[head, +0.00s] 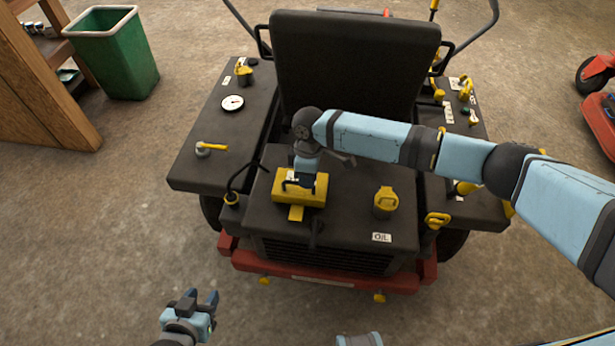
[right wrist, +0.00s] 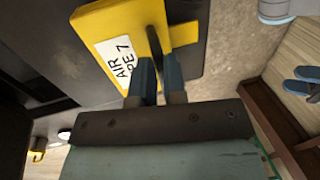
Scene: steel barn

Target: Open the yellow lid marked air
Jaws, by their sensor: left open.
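The yellow lid (head: 316,188) sits on the rear deck of a dark mower, left of the OIL cap. In the right wrist view the lid (right wrist: 185,35) carries a white label reading AIR (right wrist: 122,62) and has a dark handle. My right gripper (right wrist: 158,75) reaches down to the lid, with its two fingers on either side of the handle; whether they pinch it is unclear. In the head view my right arm and wrist hide part of the lid and the fingertips. My left gripper (head: 202,298) is open and empty, low over the floor in front of the mower.
A yellow OIL cap (head: 386,202) stands right of the lid. The black seat (head: 355,65) rises behind it. Yellow levers and a gauge (head: 232,103) sit on the side decks. A green bin (head: 118,55) stands at the far left. Concrete floor is clear at the left.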

